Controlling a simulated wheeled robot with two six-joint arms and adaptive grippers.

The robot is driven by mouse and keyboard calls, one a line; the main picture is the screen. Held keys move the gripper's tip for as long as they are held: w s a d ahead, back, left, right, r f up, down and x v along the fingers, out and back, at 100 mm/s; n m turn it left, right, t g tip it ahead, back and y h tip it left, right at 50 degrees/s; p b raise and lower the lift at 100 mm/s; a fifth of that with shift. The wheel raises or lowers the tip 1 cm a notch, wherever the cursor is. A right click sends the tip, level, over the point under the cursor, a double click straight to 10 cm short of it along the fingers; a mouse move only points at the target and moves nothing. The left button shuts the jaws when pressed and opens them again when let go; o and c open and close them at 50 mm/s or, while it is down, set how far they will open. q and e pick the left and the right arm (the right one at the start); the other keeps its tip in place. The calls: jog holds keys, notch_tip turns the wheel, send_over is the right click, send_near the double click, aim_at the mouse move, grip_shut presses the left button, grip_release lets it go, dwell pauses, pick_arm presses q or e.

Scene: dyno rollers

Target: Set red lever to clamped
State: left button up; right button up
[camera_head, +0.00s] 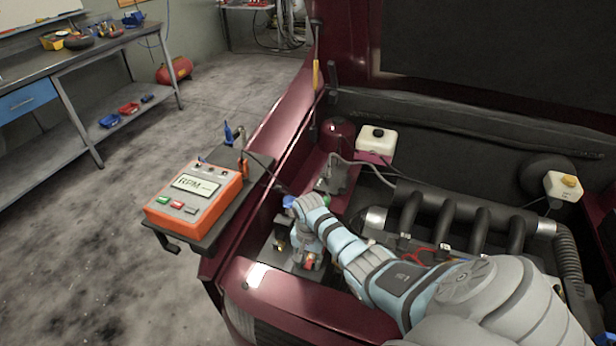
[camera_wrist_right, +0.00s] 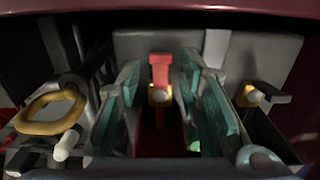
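The red lever (camera_wrist_right: 160,68) stands upright in the middle of the right wrist view, with a brass-coloured round piece on it. In the head view a small red part by my gripper (camera_head: 309,263) appears to be this lever. My right gripper (camera_wrist_right: 162,88) is open, with one teal finger on each side of the lever and visible gaps between. In the head view my right gripper (camera_head: 306,243) reaches down into the engine bay's front left corner, and its fingertips are partly hidden. My left gripper is not in view.
A yellow ring handle (camera_wrist_right: 50,112) lies left of the fingers, and a yellow-and-black fitting (camera_wrist_right: 262,95) lies right. The orange RPM meter (camera_head: 195,195) sits on a side shelf. The dark red car body edge (camera_head: 300,312) runs close in front of the gripper.

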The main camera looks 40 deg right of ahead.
jog(key=shift+c, duration=0.5)
grip_shut()
jog(key=h+p, duration=0.1)
jog(key=p, duration=0.1)
jog(key=a+t+h+p, duration=0.1)
jog(key=p, duration=0.2)
jog(key=shift+s+r, duration=0.2)
jog(key=shift+s, duration=0.15)
jog(key=shift+w+d+f+t+h, duration=0.15)
jog(key=shift+f+t+h, duration=0.3)
jog(key=shift+h, duration=0.25)
jog(key=shift+c, duration=1.1)
grip_release()
jog(key=shift+o, duration=1.6)
jog(key=shift+f, duration=0.15)
